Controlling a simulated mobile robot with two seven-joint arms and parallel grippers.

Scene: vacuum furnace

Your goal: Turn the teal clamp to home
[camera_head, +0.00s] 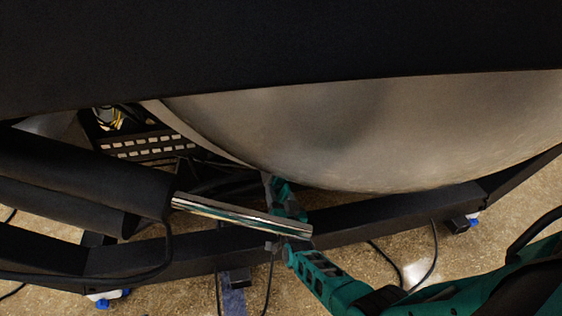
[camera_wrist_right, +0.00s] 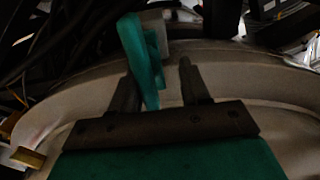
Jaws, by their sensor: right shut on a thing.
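In the right wrist view the teal clamp (camera_wrist_right: 142,62) stands upright at the rim of the metal vessel, with a grey block (camera_wrist_right: 157,32) behind its top. The dark fingers of my right gripper (camera_wrist_right: 158,88) rise on either side of its lower part, and the gripper is shut on it. In the head view my right gripper (camera_head: 274,184) is at the vessel's lower edge, partly hidden behind a shiny rod (camera_head: 240,217). I cannot make out the clamp apart from the gripper there. My left gripper is not in view.
The large metal vessel (camera_head: 370,130) fills the upper right of the head view. The shiny rod runs from a dark cylinder (camera_head: 90,180) across my right arm. A dark frame beam (camera_head: 400,212) lies below. Cables hang over the speckled floor (camera_head: 190,270).

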